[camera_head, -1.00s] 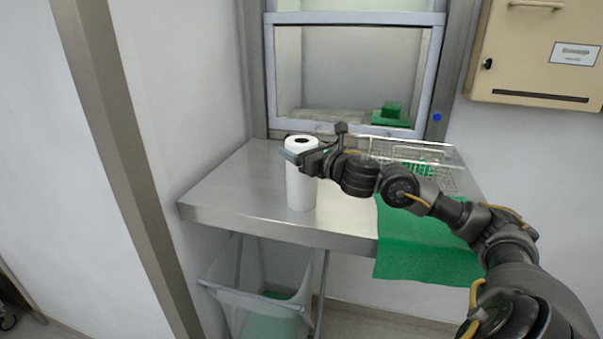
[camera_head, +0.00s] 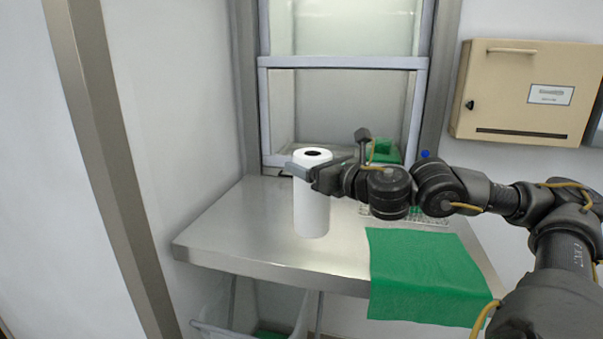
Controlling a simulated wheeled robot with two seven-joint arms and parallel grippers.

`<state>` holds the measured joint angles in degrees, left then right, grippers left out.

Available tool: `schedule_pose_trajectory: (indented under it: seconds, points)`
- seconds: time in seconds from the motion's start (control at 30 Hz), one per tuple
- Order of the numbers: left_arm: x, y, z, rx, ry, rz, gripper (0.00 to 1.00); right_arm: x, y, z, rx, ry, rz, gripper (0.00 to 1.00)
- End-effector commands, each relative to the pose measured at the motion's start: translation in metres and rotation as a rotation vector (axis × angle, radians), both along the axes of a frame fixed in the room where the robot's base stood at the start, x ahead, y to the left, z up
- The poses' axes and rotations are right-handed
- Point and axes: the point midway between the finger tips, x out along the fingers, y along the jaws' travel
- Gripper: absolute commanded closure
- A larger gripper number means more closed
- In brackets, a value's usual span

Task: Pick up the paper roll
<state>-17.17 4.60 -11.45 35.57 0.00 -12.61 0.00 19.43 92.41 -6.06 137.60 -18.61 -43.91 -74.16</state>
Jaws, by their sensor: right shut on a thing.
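The paper roll (camera_head: 312,213) is a tall white cylinder with a dark hole in its top. It stands upright on or just above the steel table (camera_head: 235,228); I cannot tell if its base touches. My right gripper (camera_head: 303,172) reaches in from the right and is shut on the roll near its top. Part of the roll's upper side is hidden behind the fingers. My left gripper is not in view.
A green cloth (camera_head: 420,275) hangs over the table's front right. A wire basket (camera_head: 425,214) lies behind my arm. A framed hatch (camera_head: 342,62) stands at the back, with a beige wall box (camera_head: 525,95) to its right. A bin (camera_head: 250,318) is below.

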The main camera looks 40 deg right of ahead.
Motion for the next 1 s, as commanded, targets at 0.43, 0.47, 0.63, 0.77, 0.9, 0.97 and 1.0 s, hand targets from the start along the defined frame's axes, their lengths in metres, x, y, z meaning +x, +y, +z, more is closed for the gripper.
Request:
schedule_pose_trajectory:
  seconds: [0.43, 0.47, 0.63, 0.77, 0.9, 0.97, 1.0]
  points:
    - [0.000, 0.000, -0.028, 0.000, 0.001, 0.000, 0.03, -0.041, 0.012, 0.019, -0.001, -0.003, 0.001, 0.74]
    - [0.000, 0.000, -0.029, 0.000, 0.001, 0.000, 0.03, -0.042, 0.012, 0.019, -0.001, -0.003, 0.001, 0.74]
    - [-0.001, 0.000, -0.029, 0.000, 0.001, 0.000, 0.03, -0.045, 0.013, 0.021, 0.001, -0.002, 0.000, 0.74]
    - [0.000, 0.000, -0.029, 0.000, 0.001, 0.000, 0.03, -0.045, 0.013, 0.021, 0.002, -0.002, 0.000, 0.74]
    - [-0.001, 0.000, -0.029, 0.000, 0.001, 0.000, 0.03, -0.045, 0.013, 0.021, 0.002, -0.002, 0.000, 0.74]
    - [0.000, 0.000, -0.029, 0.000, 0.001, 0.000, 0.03, -0.045, 0.013, 0.021, 0.002, -0.002, 0.000, 0.74]
    - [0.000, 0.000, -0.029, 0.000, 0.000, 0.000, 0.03, -0.045, 0.013, 0.021, 0.002, -0.002, 0.000, 0.74]
